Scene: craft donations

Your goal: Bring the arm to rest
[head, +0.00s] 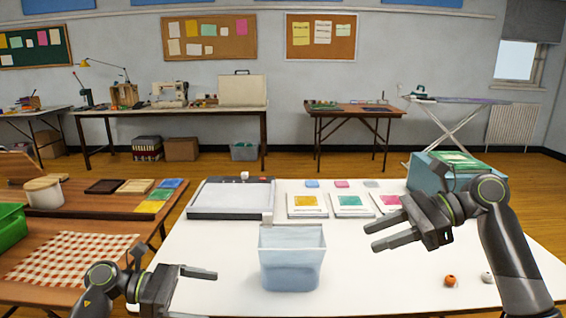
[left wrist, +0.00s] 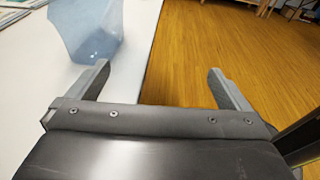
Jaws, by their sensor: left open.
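My left gripper (head: 196,284) is low in the head view, in front of the white table's left front edge and left of the clear bin. In the left wrist view its two fingers (left wrist: 160,70) are wide apart with nothing between them, over the table edge and floor. My right gripper (head: 378,236) is above the right half of the white table, pointing left. Its two fingers show a gap and hold nothing. Both arms come in from the lower corners.
A clear bluish bin (head: 291,262) stands on the white table (head: 375,285); it also shows in the left wrist view (left wrist: 90,28). An orange bead (head: 450,281) and a white bead (head: 487,277) lie right. A teal box (head: 422,178) stands behind my right arm. A wooden table (head: 90,210) is left.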

